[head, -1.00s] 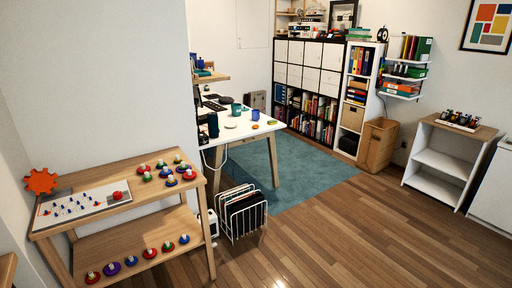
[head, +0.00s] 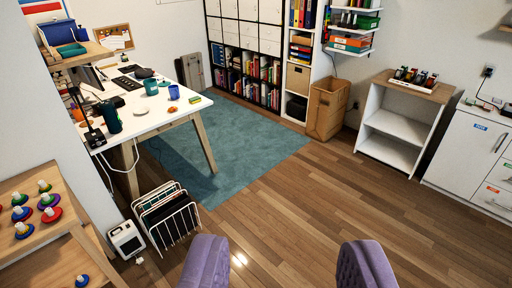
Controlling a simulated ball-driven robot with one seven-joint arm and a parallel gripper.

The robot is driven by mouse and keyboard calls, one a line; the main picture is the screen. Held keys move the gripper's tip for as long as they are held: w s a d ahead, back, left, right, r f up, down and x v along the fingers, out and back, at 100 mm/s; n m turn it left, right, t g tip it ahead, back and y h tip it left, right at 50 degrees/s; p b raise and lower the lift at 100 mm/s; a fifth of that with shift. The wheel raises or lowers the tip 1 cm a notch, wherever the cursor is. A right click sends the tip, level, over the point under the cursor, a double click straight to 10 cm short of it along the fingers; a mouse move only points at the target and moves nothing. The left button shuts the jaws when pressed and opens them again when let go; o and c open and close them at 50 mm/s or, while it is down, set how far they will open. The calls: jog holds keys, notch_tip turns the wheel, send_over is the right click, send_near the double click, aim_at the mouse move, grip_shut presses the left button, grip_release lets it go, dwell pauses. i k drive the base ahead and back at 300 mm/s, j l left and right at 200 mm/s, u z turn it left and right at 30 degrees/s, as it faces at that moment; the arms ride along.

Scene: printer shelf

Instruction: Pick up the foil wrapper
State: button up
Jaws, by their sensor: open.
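I cannot make out a foil wrapper in this view. My gripper (head: 284,248) shows at the bottom as two purple padded fingers set wide apart. It is open, with only wooden floor visible between the fingers. A small bright patch on the floor beside the left finger looks like glare, but I cannot be sure.
A white desk (head: 150,118) stands at left on a teal rug (head: 240,140). A wire file rack (head: 168,218) and a white box (head: 126,240) stand on the floor. A wooden shelf (head: 40,190) is at lower left. A white shelf unit (head: 390,150) and cabinet (head: 470,150) stand right. The middle floor is clear.

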aim_at(172, 109)
jog(key=i+z, duration=0.15)
jog(key=i, duration=3.2)
jog(key=i+j+u, duration=0.15)
jog(key=i+u, duration=0.25)
jog(key=i, duration=0.55)
jog(key=i+l+u, duration=0.2)
jog(key=i+u, duration=0.25)
jog(key=i, duration=0.5)
jog(key=i+j+u, duration=0.45)
jog(key=i+j, duration=0.45)
jog(key=i, duration=0.1)
